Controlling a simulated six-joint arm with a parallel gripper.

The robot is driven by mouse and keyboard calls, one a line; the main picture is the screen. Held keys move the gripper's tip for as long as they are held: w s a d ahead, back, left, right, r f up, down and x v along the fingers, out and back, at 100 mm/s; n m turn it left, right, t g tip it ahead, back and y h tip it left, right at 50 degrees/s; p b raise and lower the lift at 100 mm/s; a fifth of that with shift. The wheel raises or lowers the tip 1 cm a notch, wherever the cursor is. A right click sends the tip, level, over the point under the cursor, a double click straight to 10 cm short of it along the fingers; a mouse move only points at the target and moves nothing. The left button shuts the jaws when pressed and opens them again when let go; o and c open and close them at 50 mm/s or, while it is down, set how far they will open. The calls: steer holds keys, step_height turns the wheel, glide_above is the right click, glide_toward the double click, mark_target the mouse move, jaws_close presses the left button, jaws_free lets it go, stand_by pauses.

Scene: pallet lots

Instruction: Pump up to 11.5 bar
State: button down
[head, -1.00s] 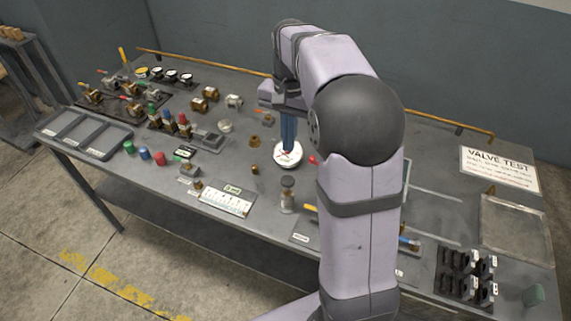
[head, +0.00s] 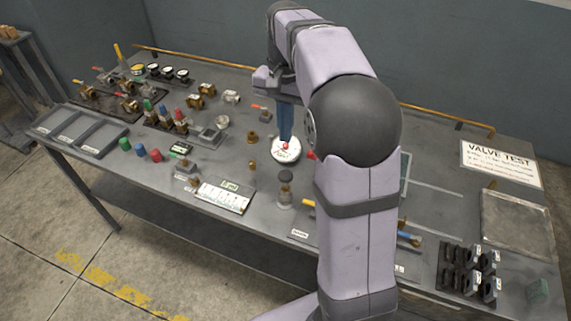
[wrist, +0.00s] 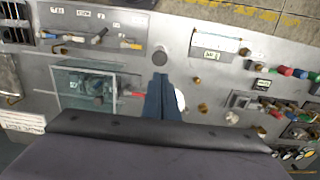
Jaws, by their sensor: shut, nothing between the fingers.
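A round white gauge (head: 287,154) stands on the bench with a red spot near its upper edge; its reading is too small to make out. It shows partly in the wrist view (wrist: 181,101). My gripper (head: 285,138) is shut and empty, its blue fingers pointing down just above or behind the gauge; I cannot tell whether they touch it. The fingers also show in the wrist view (wrist: 161,80). An upright clear cylinder with a dark round top (head: 285,188), possibly the pump, stands in front of the gauge. A red handle (wrist: 136,93) lies beside the fingers.
A clear-walled box (wrist: 70,78) with a fitting inside stands beside the gripper, mostly hidden by my arm in the head view. Valves, coloured caps and a three-part tray (head: 75,133) fill the bench's left. A white scale card (head: 222,197) lies at the front.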

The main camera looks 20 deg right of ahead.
mark_target(286, 175)
step_height(286, 175, down, 12)
steer(key=p, duration=0.3)
steer(key=shift+s, duration=0.15)
steer(key=shift+f, duration=0.15)
step_height(286, 175, down, 4)
steer(key=shift+r+b, duration=0.2)
steer(key=shift+b, duration=0.9)
steer(key=shift+s, duration=0.15)
steer(key=shift+r, duration=0.1)
